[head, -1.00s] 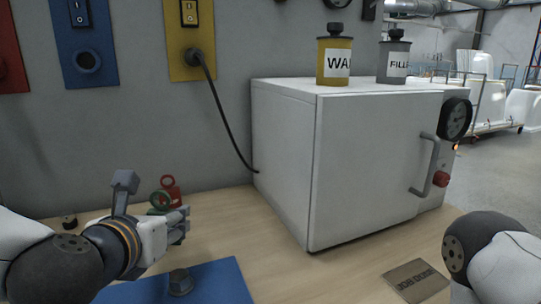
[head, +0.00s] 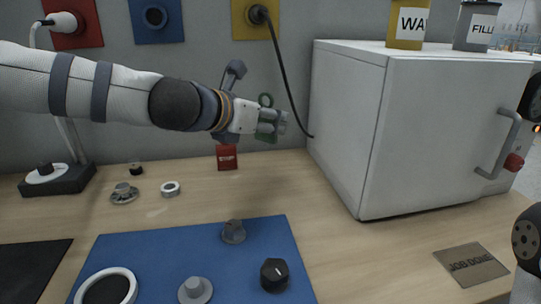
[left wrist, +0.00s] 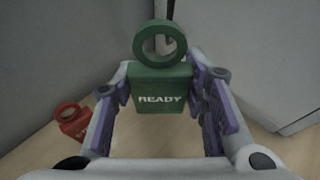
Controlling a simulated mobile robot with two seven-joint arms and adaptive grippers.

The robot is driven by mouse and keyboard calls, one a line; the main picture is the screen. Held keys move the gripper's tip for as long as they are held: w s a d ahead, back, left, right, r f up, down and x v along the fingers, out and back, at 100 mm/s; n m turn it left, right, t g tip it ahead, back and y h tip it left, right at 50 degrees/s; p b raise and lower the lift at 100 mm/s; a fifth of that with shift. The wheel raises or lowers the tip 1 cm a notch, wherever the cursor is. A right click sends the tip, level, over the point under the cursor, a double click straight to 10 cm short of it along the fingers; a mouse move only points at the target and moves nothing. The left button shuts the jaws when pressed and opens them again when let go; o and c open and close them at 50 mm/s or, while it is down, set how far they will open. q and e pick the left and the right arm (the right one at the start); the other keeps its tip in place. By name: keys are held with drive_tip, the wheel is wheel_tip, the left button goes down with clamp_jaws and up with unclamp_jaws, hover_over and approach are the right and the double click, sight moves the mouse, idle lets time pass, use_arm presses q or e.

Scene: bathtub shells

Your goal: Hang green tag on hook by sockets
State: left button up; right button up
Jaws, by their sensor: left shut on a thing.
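The green tag (head: 266,138), with a ring on top, is held by my left gripper (head: 272,121) above the wooden bench, near the grey wall. In the left wrist view the tag (left wrist: 160,88) reads READY, stands upright with its ring up, and sits between the two finger pads. The sockets are on the wall: a red panel (head: 84,32), a blue panel (head: 172,14) and a yellow panel (head: 239,20) with a plugged-in black cable. I cannot make out a hook in these frames. My right gripper is out of view.
A red tag (head: 227,160) stands on the bench below my left gripper. A white oven-like box (head: 350,130) stands close on the right.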

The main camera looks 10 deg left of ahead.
use_arm(q)
drive_tip(key=w+f, duration=0.2)
drive_tip(key=w, duration=0.1)
drive_tip(key=w+f+b, duration=0.1)
drive_tip(key=w+f, duration=0.2)
drive_tip(key=w+a+f+b, duration=0.1)
drive_tip(key=w+f, duration=0.2)
drive_tip(key=f, duration=0.1)
drive_tip(key=w+f, duration=0.1)
drive_tip(key=shift+f+b, duration=0.35)
drive_tip(key=shift+f, duration=0.2)
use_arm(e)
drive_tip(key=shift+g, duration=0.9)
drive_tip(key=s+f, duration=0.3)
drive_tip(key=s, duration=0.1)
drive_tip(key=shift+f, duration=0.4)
use_arm(q)
drive_tip(key=shift+f, duration=0.25)
drive_tip(key=o, duration=1)
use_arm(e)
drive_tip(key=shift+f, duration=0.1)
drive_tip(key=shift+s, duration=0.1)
